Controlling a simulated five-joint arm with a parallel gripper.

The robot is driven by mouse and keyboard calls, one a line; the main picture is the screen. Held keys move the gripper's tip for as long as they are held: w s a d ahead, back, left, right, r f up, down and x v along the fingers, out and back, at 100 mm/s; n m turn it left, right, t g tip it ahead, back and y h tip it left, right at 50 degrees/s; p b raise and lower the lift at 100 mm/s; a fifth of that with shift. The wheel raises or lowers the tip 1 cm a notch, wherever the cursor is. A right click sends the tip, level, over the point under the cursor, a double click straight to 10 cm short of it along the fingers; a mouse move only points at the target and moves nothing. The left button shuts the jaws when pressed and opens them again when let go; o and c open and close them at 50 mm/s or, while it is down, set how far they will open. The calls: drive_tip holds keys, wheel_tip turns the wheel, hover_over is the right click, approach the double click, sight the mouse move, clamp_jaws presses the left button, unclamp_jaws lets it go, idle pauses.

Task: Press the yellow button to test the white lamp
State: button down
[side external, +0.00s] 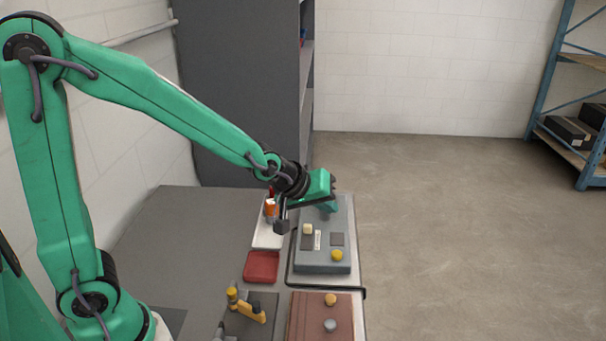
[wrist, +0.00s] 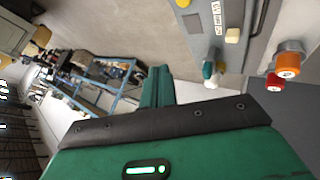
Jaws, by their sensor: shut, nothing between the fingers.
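The yellow button (side external: 337,255) is a round cap at the near right of a grey panel (side external: 312,267). Part of a yellow cap (wrist: 183,3) shows at the top edge of the wrist view. A small cream-white block (side external: 307,229), possibly the white lamp, stands at the panel's left; it also shows in the wrist view (wrist: 232,35). It does not look lit. My gripper (side external: 327,207) is shut and empty over the panel's far end, apart from the yellow button. Its green fingers (wrist: 157,76) show in the wrist view. Any contact with the panel cannot be told.
A red tray (side external: 262,266) and a white tray (side external: 267,237) with orange and red items lie left of the panel. A brown board (side external: 309,318) with two knobs and a yellow-handled device (side external: 247,308) are nearer. A grey cabinet stands behind.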

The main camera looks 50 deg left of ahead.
sight(333, 257)
drive_tip(key=shift+w+d+f+n, duration=0.2)
drive_tip(key=shift+w+d+f, duration=0.1)
drive_tip(key=shift+w+f, duration=0.2)
drive_tip(key=shift+w+d+f+n, duration=0.2)
drive_tip(key=shift+w+d+f, duration=0.1)
drive_tip(key=shift+w+f, duration=0.15)
drive_tip(key=shift+f, duration=0.1)
drive_tip(key=shift+f, duration=4.3)
drive_tip(key=shift+a+f, duration=0.15)
drive_tip(key=shift+f, duration=0.75)
drive_tip(key=shift+r, duration=0.9)
drive_tip(key=shift+r, duration=2.5)
